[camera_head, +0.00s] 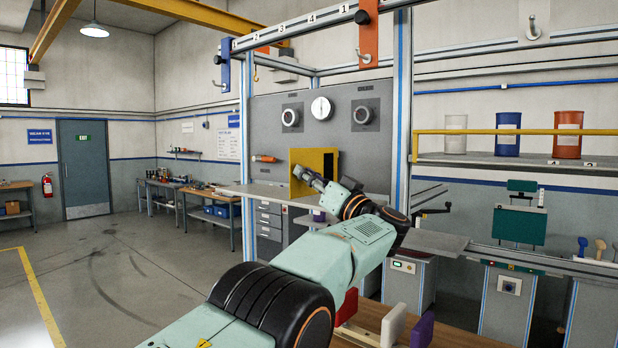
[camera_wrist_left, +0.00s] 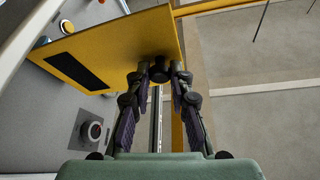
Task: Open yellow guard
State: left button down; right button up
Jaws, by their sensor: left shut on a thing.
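The yellow guard (camera_head: 313,158) is a flat plate with a dark slot, low on the grey machine panel. In the left wrist view the guard (camera_wrist_left: 120,42) fills the top and stands at an angle to the panel face. A dark round knob (camera_wrist_left: 158,66) shows at its edge. My left gripper (camera_head: 300,173) reaches the guard's lower left side in the head view. In the wrist view my left gripper (camera_wrist_left: 161,80) has its two fingers closed around the knob. The guard's hinge is hard to make out. My right gripper is not in view.
A metal frame post (camera_head: 402,110) stands to the right. A grey shelf (camera_head: 250,190) juts out below. Open floor lies to the left.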

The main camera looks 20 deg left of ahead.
pick_arm(q)
jog(key=c, duration=1.2)
grip_release()
jog(key=shift+s+d+r, duration=0.1)
jog(key=shift+o, duration=0.2)
jog(key=shift+w+r+t, duration=0.1)
jog(key=shift+w+t, duration=0.15)
jog(key=shift+t, duration=0.05)
